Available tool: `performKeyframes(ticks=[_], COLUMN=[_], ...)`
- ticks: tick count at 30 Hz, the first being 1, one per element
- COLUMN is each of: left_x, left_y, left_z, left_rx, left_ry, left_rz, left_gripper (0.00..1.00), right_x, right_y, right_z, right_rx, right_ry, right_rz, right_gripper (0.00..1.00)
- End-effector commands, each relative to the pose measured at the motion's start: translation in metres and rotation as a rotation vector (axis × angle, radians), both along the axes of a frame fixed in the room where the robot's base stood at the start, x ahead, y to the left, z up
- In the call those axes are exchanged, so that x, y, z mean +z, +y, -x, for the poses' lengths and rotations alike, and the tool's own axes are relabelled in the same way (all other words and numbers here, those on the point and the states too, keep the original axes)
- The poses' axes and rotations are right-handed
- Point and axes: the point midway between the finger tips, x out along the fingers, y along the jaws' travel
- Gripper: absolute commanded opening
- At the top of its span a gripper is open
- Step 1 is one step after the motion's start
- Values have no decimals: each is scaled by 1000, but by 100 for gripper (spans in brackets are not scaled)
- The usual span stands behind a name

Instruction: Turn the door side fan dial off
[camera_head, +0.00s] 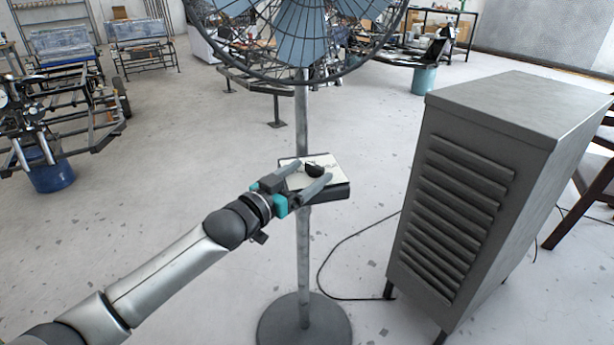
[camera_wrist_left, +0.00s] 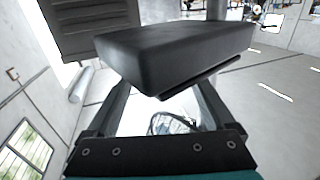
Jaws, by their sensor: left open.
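The fan (camera_head: 290,35) stands on a grey pole with a round base (camera_head: 304,322). A control box (camera_head: 338,192) with a pale face is fixed partway up the pole, and a black dial (camera_head: 314,170) sits on that face. My left gripper (camera_head: 312,174) is open, with its fingers on either side of the dial in the head view. I cannot tell whether a finger touches the dial. In the left wrist view the dark box (camera_wrist_left: 180,55) fills the space beyond the fingers, and the dial is hidden there. My right gripper is not in view.
A grey louvred cabinet (camera_head: 455,215) stands to the right of the fan. A black cable (camera_head: 335,255) lies on the floor between them. A metal frame (camera_head: 60,120) and a blue bucket (camera_head: 52,172) are at the left. The floor left of the pole is mostly clear.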

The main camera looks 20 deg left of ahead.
Motion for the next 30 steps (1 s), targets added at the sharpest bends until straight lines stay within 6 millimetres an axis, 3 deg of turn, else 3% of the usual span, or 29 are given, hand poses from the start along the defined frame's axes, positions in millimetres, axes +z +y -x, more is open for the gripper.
performKeyframes(ticks=[11, 30], left_x=[0, 0], left_y=[-1, -1], left_z=[-3, -3], left_rx=[0, -1], left_ry=[0, 0], left_rz=[0, 0], left_gripper=[86, 14], right_x=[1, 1], right_y=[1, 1], right_z=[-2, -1], right_rx=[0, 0], right_ry=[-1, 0], right_rz=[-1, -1], right_gripper=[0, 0])
